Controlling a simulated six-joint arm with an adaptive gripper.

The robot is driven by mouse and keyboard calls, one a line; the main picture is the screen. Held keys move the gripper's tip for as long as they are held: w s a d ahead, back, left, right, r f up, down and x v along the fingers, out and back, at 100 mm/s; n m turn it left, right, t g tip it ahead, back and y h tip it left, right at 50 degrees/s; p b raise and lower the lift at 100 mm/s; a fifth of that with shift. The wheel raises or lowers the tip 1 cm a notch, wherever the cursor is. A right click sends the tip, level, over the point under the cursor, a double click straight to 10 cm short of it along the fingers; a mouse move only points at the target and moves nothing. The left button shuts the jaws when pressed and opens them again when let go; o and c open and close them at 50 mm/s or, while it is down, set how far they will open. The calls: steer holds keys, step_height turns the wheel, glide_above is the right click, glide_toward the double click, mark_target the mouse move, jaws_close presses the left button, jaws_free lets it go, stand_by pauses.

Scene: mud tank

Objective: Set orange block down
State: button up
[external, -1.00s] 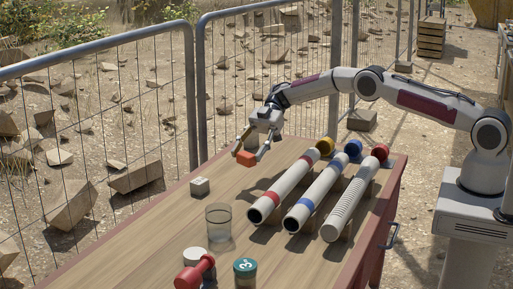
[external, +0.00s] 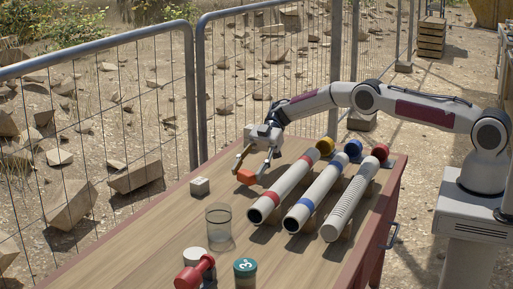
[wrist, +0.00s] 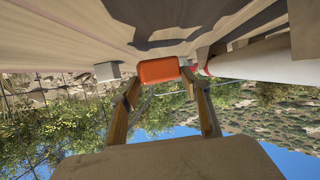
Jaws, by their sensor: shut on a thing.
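The orange block (external: 247,177) is between the fingertips of my gripper (external: 254,176), low over the wooden table to the left of the red-banded tube. In the wrist view the orange block (wrist: 158,70) sits at the tips of both fingers of my gripper (wrist: 160,82). My gripper is shut on it. I cannot tell whether the block touches the tabletop.
A small pale cube (external: 200,186) stands to the left on the table (external: 150,233). A red-banded tube (external: 285,187), a blue-banded tube (external: 316,193) and a ribbed tube (external: 350,199) lie to the right. A clear glass (external: 219,227) stands in front.

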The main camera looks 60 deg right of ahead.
steer(key=shift+f, duration=1.05)
steer(key=shift+f, duration=0.2)
steer(key=o, duration=1.1)
steer(key=shift+r, duration=0.15)
steer(key=shift+d+r, duration=0.1)
steer(key=shift+d, duration=0.05)
steer(key=shift+v, duration=3.55)
